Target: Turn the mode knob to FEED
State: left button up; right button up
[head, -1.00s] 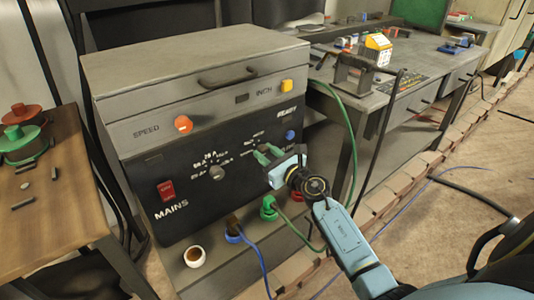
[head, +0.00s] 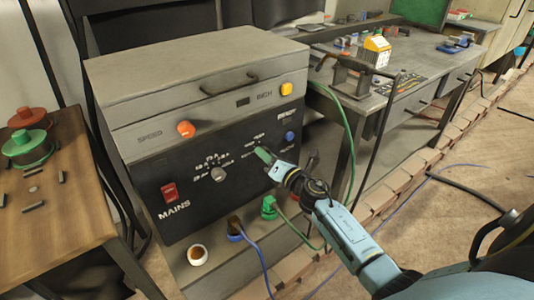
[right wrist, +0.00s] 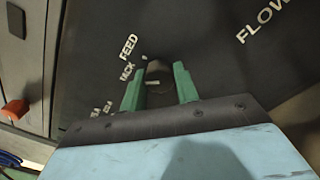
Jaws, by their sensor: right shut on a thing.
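The mode knob (right wrist: 157,72) is dark and round and sits on the black panel of the grey machine. The white words FEED and TACK stand beside it in the right wrist view, with more lettering below. My right gripper (right wrist: 158,88) has its green fingers on either side of the knob and is shut on it. In the head view the right gripper (head: 264,155) reaches the panel from the right, and its fingers hide the knob. I cannot tell for sure which word the knob's pointer faces. My left gripper is not in view.
The panel also carries a grey knob (head: 218,173), a red mains switch (head: 169,191), an orange speed knob (head: 186,129) and a blue button (head: 290,136). Green and blue cables leave plugs below. A workbench (head: 430,65) stands behind to the right.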

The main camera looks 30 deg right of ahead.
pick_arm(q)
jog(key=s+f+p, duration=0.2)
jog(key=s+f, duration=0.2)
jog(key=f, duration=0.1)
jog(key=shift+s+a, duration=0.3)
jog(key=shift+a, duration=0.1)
pick_arm(e)
jog(key=shift+a+m, duration=0.1)
jog(key=shift+m, duration=3.9)
jog(key=o, duration=1)
jog(key=shift+c, duration=0.2)
jog(key=shift+s, duration=0.1)
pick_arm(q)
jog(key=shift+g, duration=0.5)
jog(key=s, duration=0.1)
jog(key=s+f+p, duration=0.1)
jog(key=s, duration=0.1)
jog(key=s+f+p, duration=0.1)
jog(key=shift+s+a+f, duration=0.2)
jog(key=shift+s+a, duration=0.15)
pick_arm(e)
jog(key=s+d, duration=0.1)
jog(key=s, duration=1.2)
jog(key=shift+f, duration=0.2)
jog(key=shift+s, duration=0.1)
